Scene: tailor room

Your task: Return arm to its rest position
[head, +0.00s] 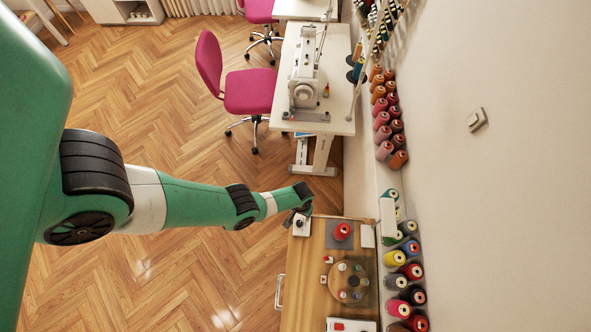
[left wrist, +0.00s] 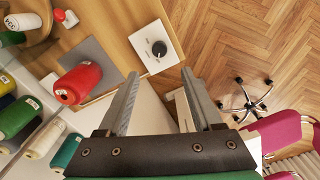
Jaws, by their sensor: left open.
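My left arm comes in from the left in the head view. Its gripper (head: 297,213) is over the far left corner of a wooden worktop (head: 308,270). In the left wrist view the gripper (left wrist: 158,76) has its two fingers spread apart with nothing between them. A white plate with a black knob (head: 300,228) lies close by the gripper; it also shows beyond the fingertips in the left wrist view (left wrist: 145,38). A red thread spool (head: 342,232) stands on a grey pad, right of the gripper. It also shows left of the fingers in the left wrist view (left wrist: 78,83).
A round wooden stand (head: 348,296) with small spools is on the worktop. Large thread cones (head: 395,258) line the wall at right. A sewing machine (head: 304,75) on a white table and a pink chair (head: 249,91) stand beyond. The floor at left is clear.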

